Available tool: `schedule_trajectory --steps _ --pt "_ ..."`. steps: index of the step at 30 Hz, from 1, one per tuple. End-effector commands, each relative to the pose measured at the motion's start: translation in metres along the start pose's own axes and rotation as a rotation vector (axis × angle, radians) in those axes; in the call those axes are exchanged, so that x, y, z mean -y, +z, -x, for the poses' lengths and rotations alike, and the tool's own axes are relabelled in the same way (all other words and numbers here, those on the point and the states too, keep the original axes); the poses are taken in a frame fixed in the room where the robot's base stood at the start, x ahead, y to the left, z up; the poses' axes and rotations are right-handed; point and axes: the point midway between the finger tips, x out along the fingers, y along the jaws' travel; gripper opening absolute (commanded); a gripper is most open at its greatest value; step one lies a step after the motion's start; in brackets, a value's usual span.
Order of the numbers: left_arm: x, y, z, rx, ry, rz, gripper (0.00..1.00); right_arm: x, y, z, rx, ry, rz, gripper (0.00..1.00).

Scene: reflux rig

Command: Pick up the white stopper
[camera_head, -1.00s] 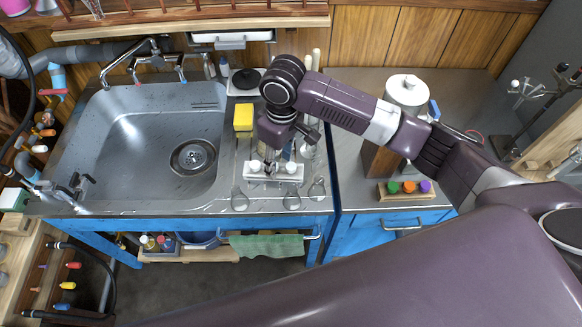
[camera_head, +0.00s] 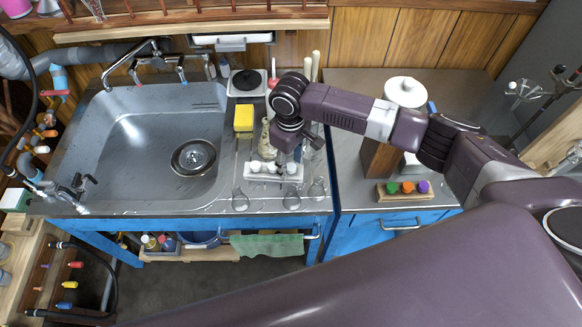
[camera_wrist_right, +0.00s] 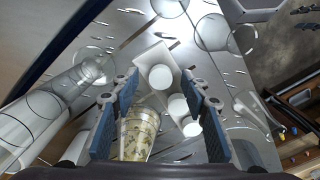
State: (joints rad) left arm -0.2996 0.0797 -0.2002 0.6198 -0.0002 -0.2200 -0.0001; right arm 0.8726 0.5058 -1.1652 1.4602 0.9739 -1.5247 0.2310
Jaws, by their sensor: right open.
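Three white stoppers stand in a row on a small white block (camera_head: 262,177) right of the sink: the left one (camera_head: 255,166), the middle one (camera_head: 270,168) and the right one (camera_head: 291,168). In the right wrist view they are white round caps, at the top (camera_wrist_right: 160,77), middle (camera_wrist_right: 178,105) and bottom (camera_wrist_right: 191,128). My right gripper (camera_head: 284,158) is above the block's right part, pointing down. In its wrist view its blue-padded fingers (camera_wrist_right: 161,92) are spread either side of the row, with nothing gripped. Its fingertips are partly hidden in the head view. My left gripper is not in view.
A glass vessel with speckled contents (camera_wrist_right: 138,135) is close to one finger; other clear glassware (camera_head: 240,200) stands at the front. A yellow sponge (camera_head: 243,118) lies left, beside the sink (camera_head: 140,150). A rack with colored caps (camera_head: 405,192) is to the right.

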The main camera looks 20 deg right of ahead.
Motion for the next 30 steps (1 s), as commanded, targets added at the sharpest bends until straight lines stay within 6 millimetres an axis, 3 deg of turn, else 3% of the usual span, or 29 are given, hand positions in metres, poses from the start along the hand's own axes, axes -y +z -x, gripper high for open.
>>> schedule_trajectory --steps 5,13,23,30 --pt "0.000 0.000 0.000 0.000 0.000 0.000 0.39 0.000 0.000 0.000 0.000 0.000 0.001 0.41" --pt "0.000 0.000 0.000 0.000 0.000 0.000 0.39 0.000 0.000 0.000 0.000 0.000 0.001 0.11" --pt "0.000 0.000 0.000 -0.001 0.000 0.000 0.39 0.000 0.000 0.002 -0.001 0.000 0.001 0.10" --pt "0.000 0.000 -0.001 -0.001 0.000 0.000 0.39 0.000 -0.001 0.022 -0.003 -0.001 0.002 0.10"
